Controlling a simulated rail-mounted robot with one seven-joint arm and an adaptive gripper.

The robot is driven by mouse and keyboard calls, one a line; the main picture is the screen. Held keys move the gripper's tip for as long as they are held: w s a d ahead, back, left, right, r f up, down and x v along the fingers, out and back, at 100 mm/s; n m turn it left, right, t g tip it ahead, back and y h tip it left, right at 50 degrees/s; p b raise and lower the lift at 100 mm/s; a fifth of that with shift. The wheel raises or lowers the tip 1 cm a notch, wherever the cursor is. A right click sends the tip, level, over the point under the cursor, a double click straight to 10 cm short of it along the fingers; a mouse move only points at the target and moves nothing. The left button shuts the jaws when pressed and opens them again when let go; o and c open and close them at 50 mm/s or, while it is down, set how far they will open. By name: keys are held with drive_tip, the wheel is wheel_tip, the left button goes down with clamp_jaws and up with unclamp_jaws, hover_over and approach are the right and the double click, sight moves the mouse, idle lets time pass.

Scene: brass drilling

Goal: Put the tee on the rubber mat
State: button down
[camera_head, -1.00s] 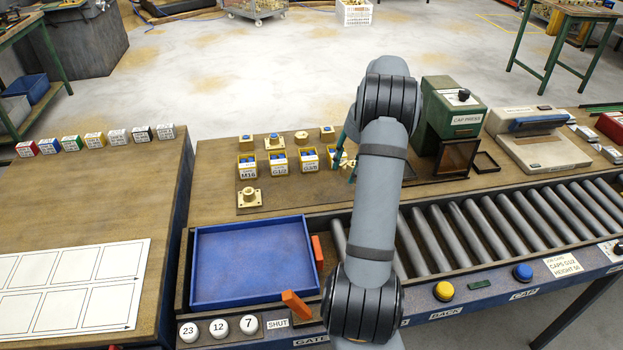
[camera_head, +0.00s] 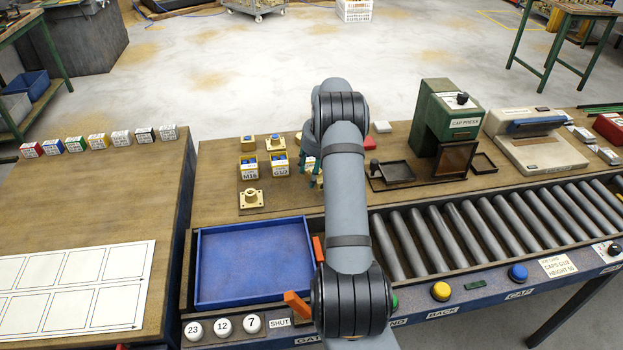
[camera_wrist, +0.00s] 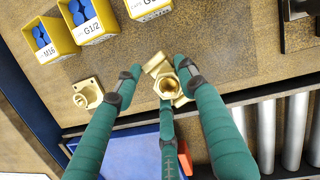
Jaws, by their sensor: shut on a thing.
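The brass tee (camera_wrist: 168,86) is between the green fingers of my gripper (camera_wrist: 160,80) in the wrist view, with its hollow round opening facing the camera. My gripper is shut on it. In the head view my gripper (camera_head: 313,167) is over the brown bench, right of the G1/2 bin, and the tee is mostly hidden by my arm. I cannot tell how high the tee is above the bench.
Yellow bins M16 (camera_head: 249,168) and G1/2 (camera_head: 279,163) stand left of my gripper. The brass flanged part (camera_head: 251,198) sits in front of them. A blue tray (camera_head: 252,265) is at the front, rollers (camera_head: 470,225) run right, and the green cap press (camera_head: 440,115) stands behind them.

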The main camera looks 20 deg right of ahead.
drive_tip(key=shift+s+p+x, duration=0.15)
drive_tip(key=shift+p+x, duration=0.1)
drive_tip(key=shift+x, duration=0.75)
drive_tip(key=shift+s+p+x, duration=0.2)
drive_tip(key=shift+p+x, duration=0.05)
drive_tip(key=shift+x, duration=0.75)
drive_tip(key=shift+f, duration=0.2)
drive_tip(key=c, duration=1)
unclamp_jaws()
drive_tip(key=shift+c, duration=0.2)
drive_tip(key=b+v, duration=0.1)
drive_tip(key=v, duration=1.1)
drive_tip(key=shift+s+r, duration=0.1)
